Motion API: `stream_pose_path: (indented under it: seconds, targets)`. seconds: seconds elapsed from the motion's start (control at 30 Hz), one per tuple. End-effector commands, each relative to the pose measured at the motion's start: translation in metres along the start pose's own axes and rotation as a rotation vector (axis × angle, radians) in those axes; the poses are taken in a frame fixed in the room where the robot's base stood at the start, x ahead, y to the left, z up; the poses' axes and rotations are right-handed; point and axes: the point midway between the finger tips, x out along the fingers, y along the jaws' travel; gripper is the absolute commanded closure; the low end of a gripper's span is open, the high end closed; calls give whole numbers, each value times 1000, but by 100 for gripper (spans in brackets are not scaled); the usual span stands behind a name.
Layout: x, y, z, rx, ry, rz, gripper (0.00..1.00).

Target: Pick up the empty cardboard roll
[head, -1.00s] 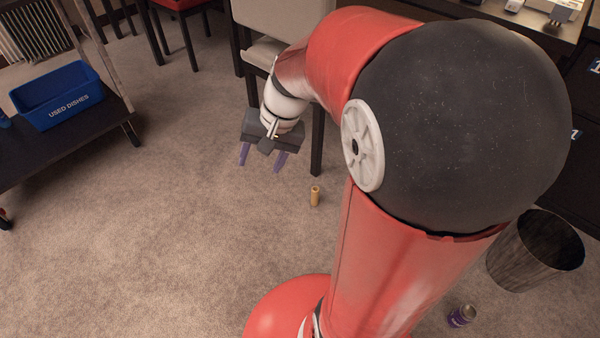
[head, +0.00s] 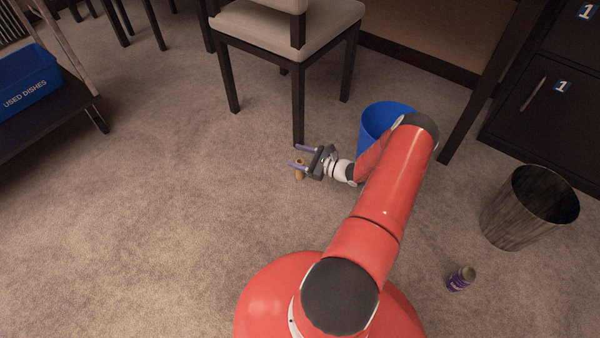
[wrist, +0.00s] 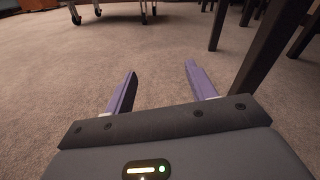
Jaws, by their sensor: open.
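The empty cardboard roll (head: 299,175) is a small tan cylinder standing on the carpet, in front of a chair leg in the head view. My gripper (head: 295,156) is open and points left in the head view, its purple fingers spread. The nearer finger crosses in front of the roll in the picture, and the fingers appear higher than the roll. In the wrist view my open gripper (wrist: 165,88) has only bare carpet between its fingers; the roll does not show there.
A cream chair (head: 290,30) with dark legs stands just behind my gripper. A blue bin (head: 385,118) is behind my arm. A dark bin (head: 495,215) and a purple can (head: 460,279) are at right. Carpet at left is clear.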

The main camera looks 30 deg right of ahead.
Motion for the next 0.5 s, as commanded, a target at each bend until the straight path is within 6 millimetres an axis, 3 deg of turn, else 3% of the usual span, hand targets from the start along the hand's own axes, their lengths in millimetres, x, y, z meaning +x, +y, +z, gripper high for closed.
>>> stream_pose_path:
  seconds: [0.03,0.2,0.33,0.5]
  targets:
    - [-9,0,-28,59,-14,-78,44]
    - [-29,-2,-77,176,-41,-253,44]
    - [-33,-2,-92,210,-49,-306,44]
    - [-17,-7,-93,214,-49,-312,44]
